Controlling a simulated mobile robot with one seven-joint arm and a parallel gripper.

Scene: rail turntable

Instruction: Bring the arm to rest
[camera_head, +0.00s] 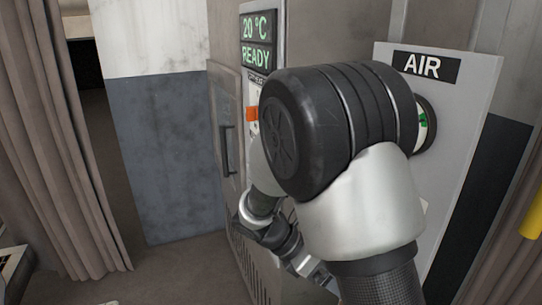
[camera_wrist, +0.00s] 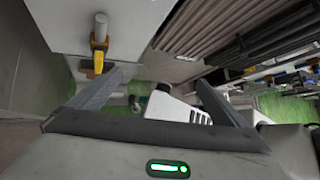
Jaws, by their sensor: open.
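My arm fills the middle and right of the head view, with a large black joint and a pale grey link nearest the camera. It bends down and away toward a grey cabinet (camera_head: 228,140). In the wrist view, my gripper (camera_wrist: 159,78) has its two grey fingers spread wide apart. Nothing is held between them. In the head view the arm's far end is low and partly hidden behind the near link, so I cannot tell the fingers there.
The cabinet has a display (camera_head: 258,40) reading 20 °C READY and a dark door handle (camera_head: 227,150). A panel marked AIR (camera_head: 426,67) stands behind my arm, its gauge partly covered. Curtains (camera_head: 60,130) hang at left. The wrist view shows a yellow-ended fitting (camera_wrist: 98,62) on a pale panel.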

